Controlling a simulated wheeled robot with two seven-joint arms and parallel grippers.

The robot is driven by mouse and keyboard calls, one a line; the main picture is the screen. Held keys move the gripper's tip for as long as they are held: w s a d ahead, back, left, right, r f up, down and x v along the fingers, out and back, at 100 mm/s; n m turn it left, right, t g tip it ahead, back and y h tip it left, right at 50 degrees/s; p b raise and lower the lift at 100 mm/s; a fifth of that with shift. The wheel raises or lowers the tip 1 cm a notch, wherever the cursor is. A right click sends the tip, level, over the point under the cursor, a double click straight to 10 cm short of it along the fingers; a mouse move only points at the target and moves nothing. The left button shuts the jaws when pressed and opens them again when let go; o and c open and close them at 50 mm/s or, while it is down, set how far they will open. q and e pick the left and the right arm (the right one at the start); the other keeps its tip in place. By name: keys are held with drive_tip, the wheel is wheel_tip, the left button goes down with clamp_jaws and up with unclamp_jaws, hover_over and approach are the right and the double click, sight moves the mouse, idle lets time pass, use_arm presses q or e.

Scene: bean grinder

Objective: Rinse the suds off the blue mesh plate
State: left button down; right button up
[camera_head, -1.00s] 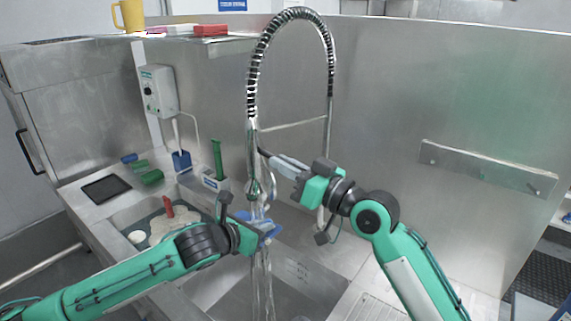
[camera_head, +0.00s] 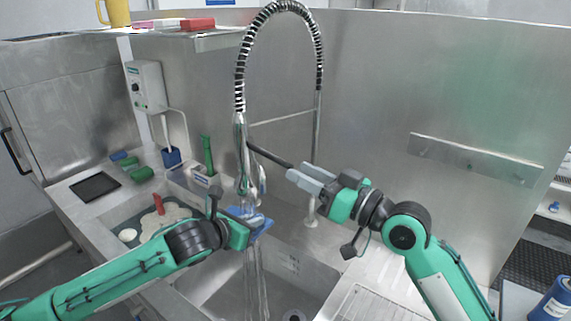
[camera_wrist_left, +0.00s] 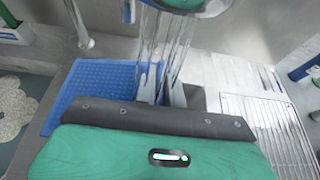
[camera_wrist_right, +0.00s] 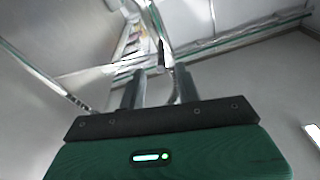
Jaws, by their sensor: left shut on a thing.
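The blue mesh plate (camera_head: 262,227) is under the spray faucet (camera_head: 241,160), with water (camera_head: 256,275) running over it and down into the sink. My left gripper (camera_head: 246,218) is shut on the plate. In the left wrist view the plate (camera_wrist_left: 98,82) reaches out to the left of the fingers and water streams fall over its right part. I cannot make out suds on the part that shows. My right gripper (camera_head: 296,176) is open and empty at the outer end of the faucet's black lever (camera_head: 268,155). Its fingers (camera_wrist_right: 160,90) stand apart in the right wrist view.
The sink basin (camera_head: 215,292) lies below the plate, with a drain at its bottom. A ribbed drainboard (camera_head: 365,305) is to its right. A side basin (camera_head: 120,222) with a red-handled item is at left. A blue cup, green items and a black mat sit on the back left counter.

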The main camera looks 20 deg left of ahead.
drive_tip(key=v, duration=0.4)
drive_tip(key=shift+s+d, duration=0.1)
drive_tip(key=shift+d, duration=0.2)
idle(0.6)
